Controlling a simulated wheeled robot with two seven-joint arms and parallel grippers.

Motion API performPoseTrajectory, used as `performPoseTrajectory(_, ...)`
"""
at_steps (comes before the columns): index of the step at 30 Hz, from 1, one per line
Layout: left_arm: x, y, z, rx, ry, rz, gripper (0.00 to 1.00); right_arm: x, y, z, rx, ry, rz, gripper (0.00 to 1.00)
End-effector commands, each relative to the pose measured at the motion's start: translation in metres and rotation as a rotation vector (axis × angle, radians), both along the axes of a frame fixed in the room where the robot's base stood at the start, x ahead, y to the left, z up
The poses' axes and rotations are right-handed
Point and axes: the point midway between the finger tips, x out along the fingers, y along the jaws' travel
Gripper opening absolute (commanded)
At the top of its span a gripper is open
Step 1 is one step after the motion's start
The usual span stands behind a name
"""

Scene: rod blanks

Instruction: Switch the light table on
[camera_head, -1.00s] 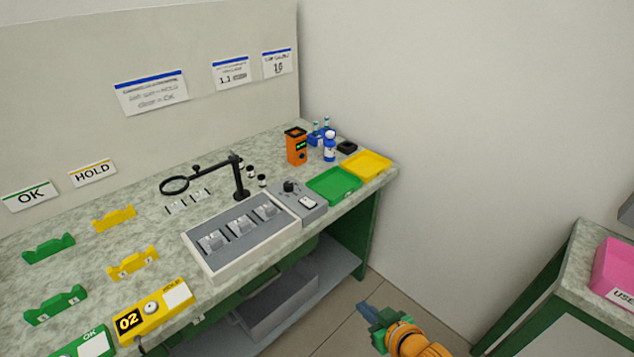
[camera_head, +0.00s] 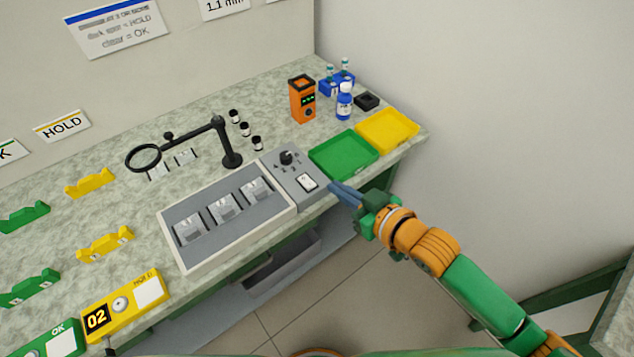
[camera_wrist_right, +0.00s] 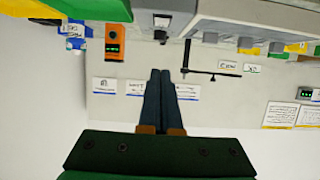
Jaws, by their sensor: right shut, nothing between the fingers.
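The light table (camera_head: 176,262) is a pale tray with a grey bed holding several clear pieces, on the speckled bench. At its right end is a grey control panel (camera_head: 312,201) with a black knob (camera_head: 287,157) and a white rocker switch (camera_head: 307,182). My right gripper (camera_head: 333,187) is shut and empty, its blue fingertips just right of the switch by the panel's edge. Whether they touch the panel I cannot tell. In the right wrist view the shut fingers (camera_wrist_right: 159,77) point towards the wall, with the panel above. My left gripper is not in view.
A green tray (camera_head: 345,157) and a yellow tray (camera_head: 388,131) lie right of the panel. A magnifier on a stand (camera_head: 231,155) is behind the light table. An orange device (camera_head: 302,100) and a blue bottle (camera_head: 344,103) stand further back.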

Motion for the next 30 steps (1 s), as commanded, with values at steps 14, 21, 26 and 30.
performPoseTrajectory(14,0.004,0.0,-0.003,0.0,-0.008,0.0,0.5,0.064,0.047,-0.045,-0.003,0.004,0.0,0.0)
performPoseTrajectory(21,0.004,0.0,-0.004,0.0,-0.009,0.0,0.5,0.061,0.045,-0.069,-0.002,0.001,0.0,0.0)
performPoseTrajectory(26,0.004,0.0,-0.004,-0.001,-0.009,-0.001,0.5,0.061,0.044,-0.07,-0.001,-0.001,0.0,0.0)
performPoseTrajectory(30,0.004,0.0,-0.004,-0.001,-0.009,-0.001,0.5,0.061,0.044,-0.07,-0.001,-0.001,-0.001,0.0)
